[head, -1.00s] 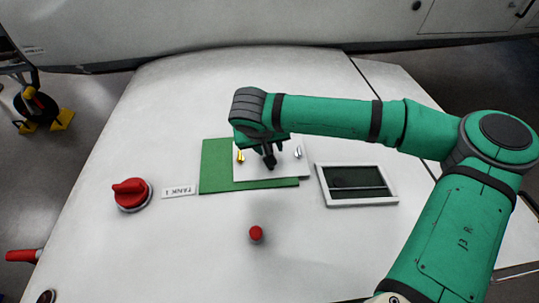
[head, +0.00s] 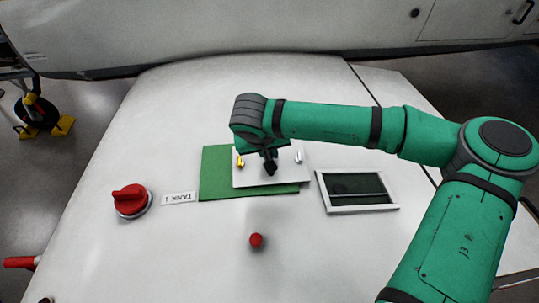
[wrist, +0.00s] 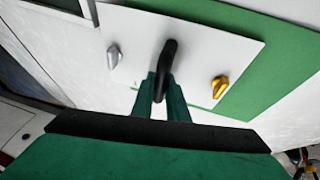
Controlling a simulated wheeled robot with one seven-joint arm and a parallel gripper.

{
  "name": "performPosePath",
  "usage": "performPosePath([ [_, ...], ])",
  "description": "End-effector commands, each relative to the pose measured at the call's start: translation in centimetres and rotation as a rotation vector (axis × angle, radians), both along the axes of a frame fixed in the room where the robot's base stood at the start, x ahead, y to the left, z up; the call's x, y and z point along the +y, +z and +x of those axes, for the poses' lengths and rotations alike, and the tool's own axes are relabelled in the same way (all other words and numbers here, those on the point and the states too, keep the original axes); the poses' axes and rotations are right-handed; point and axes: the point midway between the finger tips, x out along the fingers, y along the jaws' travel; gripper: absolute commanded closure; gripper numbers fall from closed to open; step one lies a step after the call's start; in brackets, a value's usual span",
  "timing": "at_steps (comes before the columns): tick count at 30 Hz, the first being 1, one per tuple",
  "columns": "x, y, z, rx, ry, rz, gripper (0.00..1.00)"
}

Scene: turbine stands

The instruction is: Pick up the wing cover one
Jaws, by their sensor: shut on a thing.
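The wing cover is a white rectangular plate (head: 290,176) with a black handle, a gold knob and a silver knob. It lies over a green panel (head: 215,175) on the white wing. My gripper (head: 268,163) is at the middle of the cover, shut on its black handle. In the wrist view, the black handle (wrist: 169,62) rises between the green fingers of my gripper (wrist: 163,88). The silver knob (wrist: 113,56) and the gold knob (wrist: 219,88) stand on either side. I cannot tell whether the cover is lifted at all.
A framed dark window (head: 357,190) is right of the cover. A red rotary knob (head: 131,200) and a "TANK 1" label (head: 179,198) are at left. A small red button (head: 256,240) is in front. The wing surface around them is mostly clear.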

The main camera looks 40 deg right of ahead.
Motion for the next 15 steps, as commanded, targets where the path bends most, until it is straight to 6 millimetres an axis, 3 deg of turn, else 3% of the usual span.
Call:
performPosePath([
  [5, 0.0, 2.4, 0.1, -0.004, 0.001, -0.001, 1.00],
  [15, 1.7, 9.0, -5.9, -0.003, 0.001, 0.000, 1.00],
])
